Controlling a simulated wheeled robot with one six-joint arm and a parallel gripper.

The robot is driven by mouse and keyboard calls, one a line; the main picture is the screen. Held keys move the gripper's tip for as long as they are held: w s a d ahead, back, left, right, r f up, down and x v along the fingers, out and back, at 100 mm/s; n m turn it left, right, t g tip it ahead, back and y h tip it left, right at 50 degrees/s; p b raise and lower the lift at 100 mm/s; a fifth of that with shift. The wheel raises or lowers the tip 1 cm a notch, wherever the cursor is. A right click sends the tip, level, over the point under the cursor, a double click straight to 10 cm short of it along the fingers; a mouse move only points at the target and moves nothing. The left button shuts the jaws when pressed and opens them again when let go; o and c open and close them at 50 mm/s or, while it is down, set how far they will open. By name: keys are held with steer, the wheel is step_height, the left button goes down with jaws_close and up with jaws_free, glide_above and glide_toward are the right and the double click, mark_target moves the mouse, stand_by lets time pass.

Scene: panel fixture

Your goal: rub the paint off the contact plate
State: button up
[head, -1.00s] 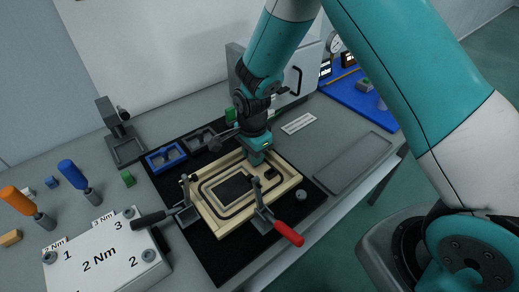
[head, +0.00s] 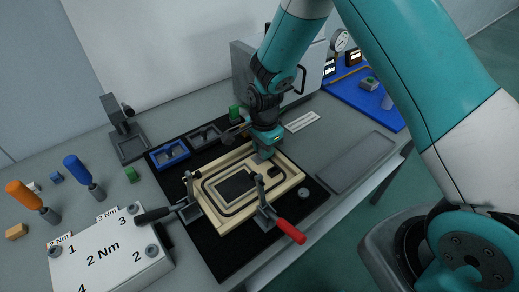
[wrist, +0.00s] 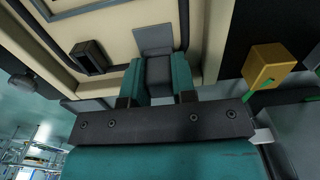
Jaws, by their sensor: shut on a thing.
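The cream panel (head: 288,190) lies on a black mat, held by a black-handled clamp (head: 155,214) and a red-handled clamp (head: 288,230). My gripper (head: 264,152) is over the panel's far edge. In the wrist view, its teal fingers (wrist: 160,80) are shut on a dark grey block (wrist: 159,72). A flat grey square, seemingly the contact plate (wrist: 153,38), shows on the cream surface just beyond the block. The block overlaps its near edge in the picture; I cannot tell whether they touch. Any paint on the square cannot be made out.
A black box-shaped part (wrist: 88,57) stands up from the panel beside the gripper. A yellow block (wrist: 265,65) is off to the right in the wrist view. Blue (head: 169,154) and dark trays sit behind the panel. A grey tray (head: 355,162) lies right.

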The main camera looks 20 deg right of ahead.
steer(key=shift+s+d+f, duration=0.15)
steer(key=shift+d+f, duration=0.05)
steer(key=shift+f, duration=0.05)
steer(key=shift+a+r+p, duration=0.1)
steer(key=shift+r+p, duration=2.3)
steer(key=shift+r, duration=0.75)
step_height(320, 180, up, 3)
steer(key=shift+r+p, duration=0.1)
steer(key=shift+p, duration=1.15)
